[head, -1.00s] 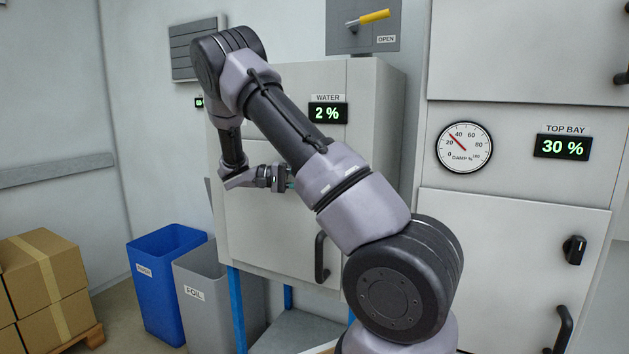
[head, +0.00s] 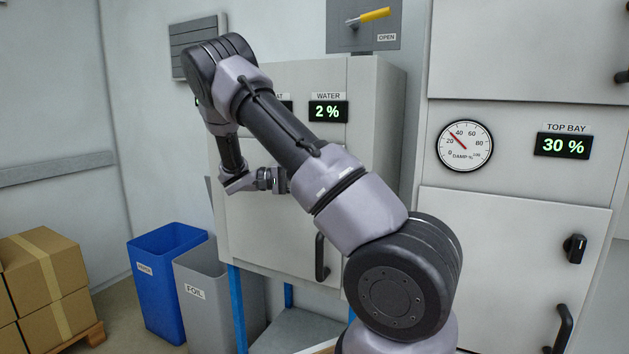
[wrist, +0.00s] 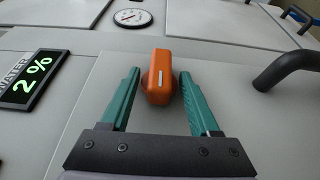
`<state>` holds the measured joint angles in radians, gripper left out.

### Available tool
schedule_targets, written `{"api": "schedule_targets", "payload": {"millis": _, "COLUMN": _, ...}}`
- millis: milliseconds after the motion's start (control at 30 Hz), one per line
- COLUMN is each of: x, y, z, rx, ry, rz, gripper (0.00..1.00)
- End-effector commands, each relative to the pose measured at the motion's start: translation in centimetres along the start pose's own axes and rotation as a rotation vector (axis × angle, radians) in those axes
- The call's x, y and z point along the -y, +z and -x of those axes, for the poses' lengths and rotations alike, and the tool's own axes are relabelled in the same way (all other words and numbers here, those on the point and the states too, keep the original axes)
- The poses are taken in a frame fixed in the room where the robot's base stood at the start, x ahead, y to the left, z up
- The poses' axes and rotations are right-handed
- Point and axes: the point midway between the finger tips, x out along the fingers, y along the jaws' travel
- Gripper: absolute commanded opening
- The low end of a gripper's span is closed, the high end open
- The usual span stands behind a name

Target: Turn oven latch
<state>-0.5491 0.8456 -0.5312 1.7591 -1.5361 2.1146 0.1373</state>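The oven latch (wrist: 161,80) is an orange block with a white line on its face, on the grey front of the oven (head: 265,235). In the wrist view it stands between the two teal fingers of my gripper (wrist: 159,76). The fingers are apart, one on each side of the latch, with a small gap visible at both sides. The line on the latch runs nearly along the fingers. In the head view my arm hides the latch and most of my gripper (head: 285,182).
A black door handle (wrist: 290,68) stands out right of my gripper; it also shows in the head view (head: 321,257). A WATER display (head: 328,111) reads 2 %. A cabinet with a damp gauge (head: 465,146) and black knob (head: 574,249) stands right. Blue (head: 160,285) and grey bins stand left.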

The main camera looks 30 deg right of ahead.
Motion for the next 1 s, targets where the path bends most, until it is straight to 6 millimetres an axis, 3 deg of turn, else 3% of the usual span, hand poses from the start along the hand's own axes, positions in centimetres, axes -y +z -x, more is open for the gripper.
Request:
{"api": "schedule_targets", "payload": {"millis": 233, "x": 0.0, "y": 0.0, "z": 0.7, "rx": -0.001, "ry": 0.0, "rz": 0.0, "gripper": 0.62}}
{"api": "schedule_targets", "payload": {"millis": 700, "x": 0.1, "y": 0.0, "z": 9.3, "rx": -0.002, "ry": 0.002, "rz": -0.002, "gripper": 0.62}}
{"api": "schedule_targets", "payload": {"millis": 1000, "x": 0.0, "y": 0.0, "z": 10.9, "rx": -0.001, "ry": 0.0, "rz": 0.0, "gripper": 0.62}}
